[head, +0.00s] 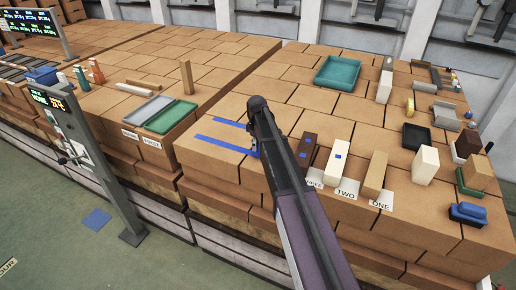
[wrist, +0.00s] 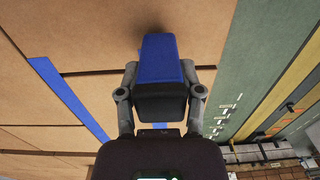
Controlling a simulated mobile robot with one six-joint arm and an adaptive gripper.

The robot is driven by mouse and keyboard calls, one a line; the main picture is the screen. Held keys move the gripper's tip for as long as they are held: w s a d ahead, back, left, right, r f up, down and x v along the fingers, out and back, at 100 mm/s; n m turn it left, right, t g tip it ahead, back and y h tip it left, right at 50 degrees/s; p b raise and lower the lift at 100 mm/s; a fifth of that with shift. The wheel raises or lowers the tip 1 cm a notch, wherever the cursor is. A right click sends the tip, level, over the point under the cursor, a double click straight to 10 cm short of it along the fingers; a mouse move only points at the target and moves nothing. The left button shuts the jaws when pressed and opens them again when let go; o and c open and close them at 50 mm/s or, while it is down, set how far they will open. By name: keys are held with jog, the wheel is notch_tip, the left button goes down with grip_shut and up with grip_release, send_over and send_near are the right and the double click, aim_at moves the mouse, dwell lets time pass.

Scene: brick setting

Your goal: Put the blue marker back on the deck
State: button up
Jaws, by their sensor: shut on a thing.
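My gripper (wrist: 160,88) is shut on a blue block-like piece, the blue marker (wrist: 161,62), in the wrist view. A finger stands on each side of it, and its near face is dark. In the head view my arm reaches over the front of the brick deck (head: 275,90) and hides most of my gripper. A little blue shows beside the arm near the deck's front edge. Whether the marker touches the deck cannot be told. Blue strips (head: 213,144) lie on the deck left of my arm; one strip (wrist: 68,98) also shows in the wrist view.
Dark brown (head: 306,150), cream (head: 337,158) and tan (head: 375,174) blocks stand right of my arm by number labels. A teal tray (head: 338,71) lies farther back. Several trays and blocks crowd the right side. A gap separates the left stack, with its green tray (head: 171,116).

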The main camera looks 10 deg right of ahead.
jog(key=shift+f, duration=0.15)
jog(key=o, duration=0.9)
notch_tip(320, 180, up, 12)
jog(key=p, duration=1.2)
dwell(0.8)
jog(key=s+m, duration=0.3)
jog(key=s, duration=0.6)
jog(key=s+m, duration=0.4)
jog(key=s, duration=0.6)
jog(key=s+m, duration=0.3)
jog(key=s, duration=0.7)
jog(key=shift+d+m, duration=0.3)
jog(key=shift+m, duration=0.1)
